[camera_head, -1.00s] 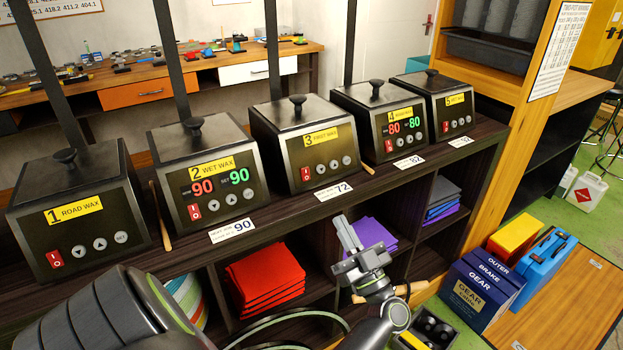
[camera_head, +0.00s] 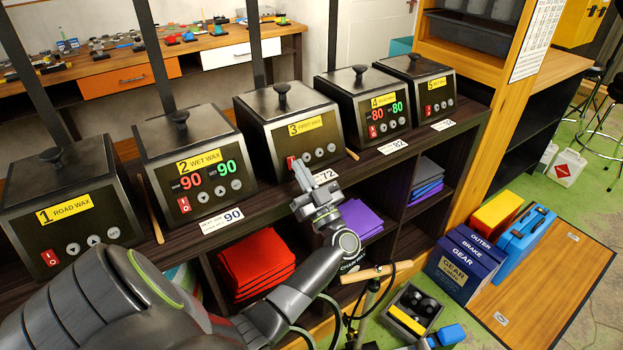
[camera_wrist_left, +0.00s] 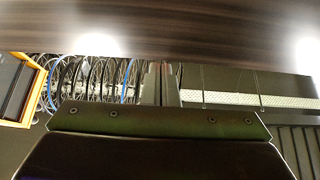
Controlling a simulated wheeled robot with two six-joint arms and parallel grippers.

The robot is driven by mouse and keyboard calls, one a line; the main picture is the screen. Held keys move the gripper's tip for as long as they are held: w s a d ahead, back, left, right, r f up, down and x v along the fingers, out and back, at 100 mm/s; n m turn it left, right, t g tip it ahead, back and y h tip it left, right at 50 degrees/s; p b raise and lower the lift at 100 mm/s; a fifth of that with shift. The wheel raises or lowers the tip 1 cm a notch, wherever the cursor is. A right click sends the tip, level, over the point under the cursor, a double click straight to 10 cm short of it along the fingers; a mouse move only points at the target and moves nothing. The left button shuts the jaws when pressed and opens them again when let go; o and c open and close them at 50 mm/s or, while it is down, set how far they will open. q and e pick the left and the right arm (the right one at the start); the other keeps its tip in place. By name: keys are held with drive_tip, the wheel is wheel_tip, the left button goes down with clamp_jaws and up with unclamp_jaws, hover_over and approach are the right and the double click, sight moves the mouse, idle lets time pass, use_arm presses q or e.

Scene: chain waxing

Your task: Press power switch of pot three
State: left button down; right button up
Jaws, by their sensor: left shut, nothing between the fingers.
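Pot three (camera_head: 316,146), a dark box with a yellow "3" label and a black-knobbed lid, stands in the middle of the row. Its display is dark. Its red power switch (camera_head: 291,162) is at the lower left of its front, partly covered by my fingertips. My left gripper (camera_head: 300,172) is shut and empty, its fingers pointing up toward the switch. I cannot tell whether they touch it. In the left wrist view the closed fingers (camera_wrist_left: 161,84) show below a dark wooden surface, and the pot is not visible. My right gripper is out of view.
Pot two (camera_head: 200,165) and pot four (camera_head: 372,107) stand either side with lit displays. The shelf's front edge (camera_head: 262,207) carries number cards, including 72 beside my gripper. Red folded cloths (camera_head: 255,262) and purple cloths (camera_head: 360,219) lie in compartments below.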

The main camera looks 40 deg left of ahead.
use_arm(q)
drive_tip(key=shift+w+a+f, duration=0.1)
drive_tip(key=shift+a, duration=0.3)
drive_tip(key=shift+a+r+p, duration=0.1)
drive_tip(key=shift+r+p, duration=0.2)
drive_tip(key=shift+p, duration=0.5)
drive_tip(key=shift+f, duration=0.25)
